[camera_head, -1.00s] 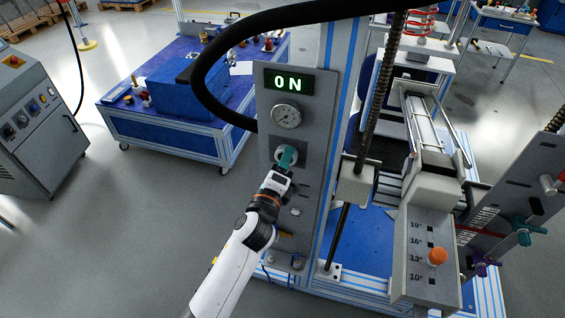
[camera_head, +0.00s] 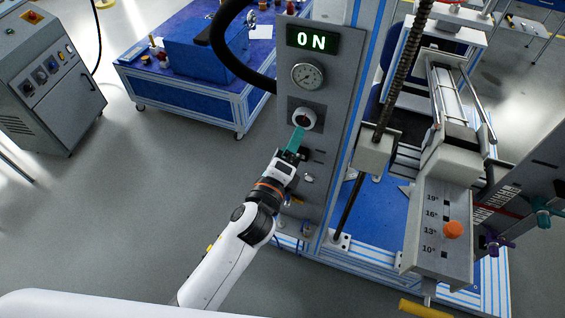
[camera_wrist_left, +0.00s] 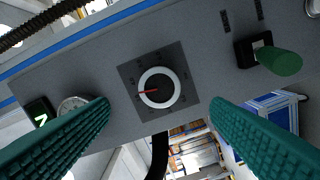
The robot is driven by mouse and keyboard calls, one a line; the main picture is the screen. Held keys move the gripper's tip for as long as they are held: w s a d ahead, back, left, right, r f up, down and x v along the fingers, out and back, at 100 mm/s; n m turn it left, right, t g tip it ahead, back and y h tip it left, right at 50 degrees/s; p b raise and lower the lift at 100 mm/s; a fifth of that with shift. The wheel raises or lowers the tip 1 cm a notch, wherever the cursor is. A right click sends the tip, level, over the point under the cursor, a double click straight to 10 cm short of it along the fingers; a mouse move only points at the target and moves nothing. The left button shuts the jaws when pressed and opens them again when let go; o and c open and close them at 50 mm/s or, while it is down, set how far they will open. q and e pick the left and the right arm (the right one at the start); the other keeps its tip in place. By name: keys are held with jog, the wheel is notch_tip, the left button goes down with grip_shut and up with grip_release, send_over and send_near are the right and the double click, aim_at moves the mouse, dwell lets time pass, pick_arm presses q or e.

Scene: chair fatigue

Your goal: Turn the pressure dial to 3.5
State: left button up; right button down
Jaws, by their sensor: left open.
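The pressure dial (camera_head: 302,118) is a round knob with a white rim on a dark square plate, set in the grey upright panel below the gauge. In the left wrist view the dial (camera_wrist_left: 158,88) shows a dark face and a red pointer toward the left; its scale marks are too small to read. My left gripper (camera_head: 298,138) is just below and in front of the dial in the head view. Its green ribbed fingers (camera_wrist_left: 160,125) are spread apart with nothing between them, and the dial shows beyond the gap, apart from them.
The panel carries a lit "ON" display (camera_head: 312,40) and a round gauge (camera_head: 307,75). A green knob (camera_wrist_left: 284,61) sticks out in the left wrist view. A black hose (camera_head: 222,50) curves left of the panel.

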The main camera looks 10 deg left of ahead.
pick_arm(q)
jog(key=b+v, duration=0.1)
jog(key=v, duration=0.4)
dwell(0.4)
jog(key=a+f+n+g+y, duration=0.1)
jog(key=a+f+n+g, duration=0.15)
jog(key=f, duration=0.85)
jog(key=a+f+n+g, duration=0.1)
jog(key=f+n+g, duration=0.15)
jog(key=f, duration=0.85)
jog(key=s+a+f+n+g+y, duration=0.1)
jog(key=s+a+f+n+g, duration=0.2)
jog(key=f, duration=0.5)
jog(key=s+a+f+n+g+y, duration=0.1)
jog(key=s+a+f+n, duration=0.15)
jog(key=s+f, duration=0.45)
jog(key=s+a+f+n+g, duration=0.2)
jog(key=s+f, duration=0.4)
jog(key=s, duration=0.3)
jog(key=s+a+f+n+g+y, duration=0.1)
jog(key=s+a+f+n+g, duration=0.2)
jog(key=s+f+n, duration=0.3)
jog(key=s+a+f+n+g, duration=0.2)
jog(key=s+a+f+n, duration=0.2)
jog(key=s, duration=0.9)
notch_tip(320, 180, down, 3)
jog(key=shift+a+r+y, duration=0.15)
jog(key=shift+a+y, duration=0.15)
jog(key=shift+a, duration=0.1)
